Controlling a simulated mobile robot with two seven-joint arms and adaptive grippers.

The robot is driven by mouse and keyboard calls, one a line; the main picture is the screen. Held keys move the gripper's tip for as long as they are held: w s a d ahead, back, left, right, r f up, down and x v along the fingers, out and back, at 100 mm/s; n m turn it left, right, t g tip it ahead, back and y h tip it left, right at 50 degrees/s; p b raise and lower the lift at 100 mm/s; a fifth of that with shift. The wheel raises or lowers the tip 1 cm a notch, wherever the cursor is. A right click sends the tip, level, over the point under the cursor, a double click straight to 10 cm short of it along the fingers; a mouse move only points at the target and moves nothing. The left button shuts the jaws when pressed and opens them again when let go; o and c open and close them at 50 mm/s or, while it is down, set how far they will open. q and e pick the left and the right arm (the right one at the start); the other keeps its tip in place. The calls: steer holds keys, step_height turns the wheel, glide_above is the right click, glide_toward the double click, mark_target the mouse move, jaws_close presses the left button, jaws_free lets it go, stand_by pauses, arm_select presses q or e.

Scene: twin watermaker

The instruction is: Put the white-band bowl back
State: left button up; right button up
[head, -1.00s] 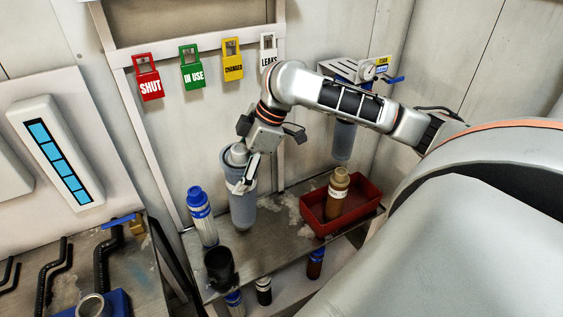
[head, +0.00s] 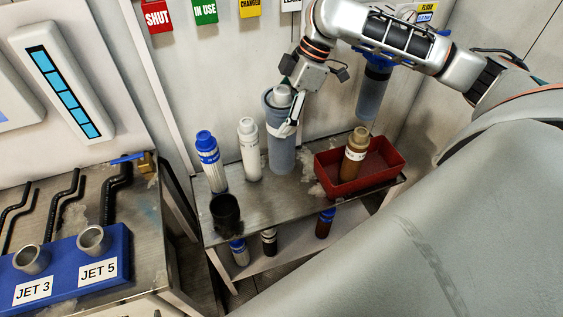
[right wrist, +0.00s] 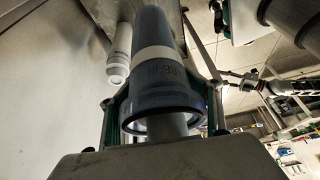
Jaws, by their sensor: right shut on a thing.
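The white-band bowl (head: 279,150) is a tall grey-blue cylinder with a white band near its top. It is upright over the back of the metal bench; I cannot tell whether its base touches the bench. A pale cylinder (head: 282,95) stands up out of its mouth. My right gripper (head: 289,125) is shut on the bowl near its band. The right wrist view shows the bowl (right wrist: 157,30) between the fingers, its dark rim close to the palm. Another bowl (head: 372,95) hangs at the wall, partly behind my right arm. My left gripper is not in view.
On the bench (head: 255,215) stand a blue-capped cartridge (head: 211,165), a white cartridge (head: 250,150) and a black cup (head: 226,213). A red tray (head: 375,180) holds a brown cartridge (head: 354,155). Several cartridges stand on the lower shelf. A blue jet block (head: 65,268) lies left.

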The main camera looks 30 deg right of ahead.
mark_target(290, 144)
step_height(290, 144, down, 11)
steer(key=shift+f+b, duration=0.1)
steer(key=shift+b, duration=1.1)
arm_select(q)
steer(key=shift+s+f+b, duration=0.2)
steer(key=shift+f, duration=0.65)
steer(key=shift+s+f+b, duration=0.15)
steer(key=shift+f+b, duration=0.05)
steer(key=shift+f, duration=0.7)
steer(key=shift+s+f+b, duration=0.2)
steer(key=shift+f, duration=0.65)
arm_select(e)
steer(key=shift+f, duration=2.75)
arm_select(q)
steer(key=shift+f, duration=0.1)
arm_select(e)
steer(key=o, duration=2)
steer(key=shift+f, duration=0.1)
steer(key=p+v, duration=0.7)
steer(key=shift+r+p, duration=0.25)
steer(key=shift+p, duration=0.15)
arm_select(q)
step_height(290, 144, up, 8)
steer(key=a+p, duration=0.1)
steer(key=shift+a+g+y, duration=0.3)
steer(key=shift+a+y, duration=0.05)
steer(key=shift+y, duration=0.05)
arm_select(e)
steer(key=shift+v, duration=2.4)
